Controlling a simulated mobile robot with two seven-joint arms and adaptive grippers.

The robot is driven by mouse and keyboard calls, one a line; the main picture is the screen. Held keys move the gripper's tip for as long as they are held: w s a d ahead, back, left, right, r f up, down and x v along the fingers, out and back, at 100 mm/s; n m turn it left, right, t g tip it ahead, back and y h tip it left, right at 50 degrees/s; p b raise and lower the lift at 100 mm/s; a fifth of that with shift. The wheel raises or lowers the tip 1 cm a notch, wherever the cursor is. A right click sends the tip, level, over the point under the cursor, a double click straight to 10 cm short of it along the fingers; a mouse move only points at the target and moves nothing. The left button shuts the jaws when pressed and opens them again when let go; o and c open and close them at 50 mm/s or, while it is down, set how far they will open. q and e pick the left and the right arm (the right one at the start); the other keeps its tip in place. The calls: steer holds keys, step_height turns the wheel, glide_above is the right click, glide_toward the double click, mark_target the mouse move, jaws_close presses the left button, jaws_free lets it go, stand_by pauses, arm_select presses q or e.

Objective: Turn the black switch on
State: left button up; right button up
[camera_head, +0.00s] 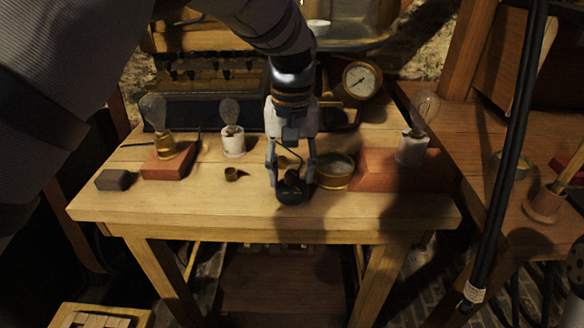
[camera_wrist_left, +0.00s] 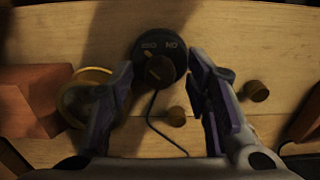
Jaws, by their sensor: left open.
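The black switch (camera_head: 293,195) is a round dark base with a small knob, near the table's front edge. In the left wrist view the switch (camera_wrist_left: 172,45) shows ON and OFF markings on its face, and a black wire runs from it. Its brownish knob (camera_wrist_left: 160,70) sits in the middle; I cannot tell clearly which marking it points to. My left gripper (camera_head: 291,178) comes down over the switch, open, with one finger on each side. In the wrist view the fingers of the gripper (camera_wrist_left: 160,78) stand apart, with visible gaps to the knob.
A red block (camera_head: 375,170) with a bulb is farther right. A gauge (camera_head: 360,80) stands behind.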

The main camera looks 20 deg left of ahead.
arm_select(q)
jaws_close()
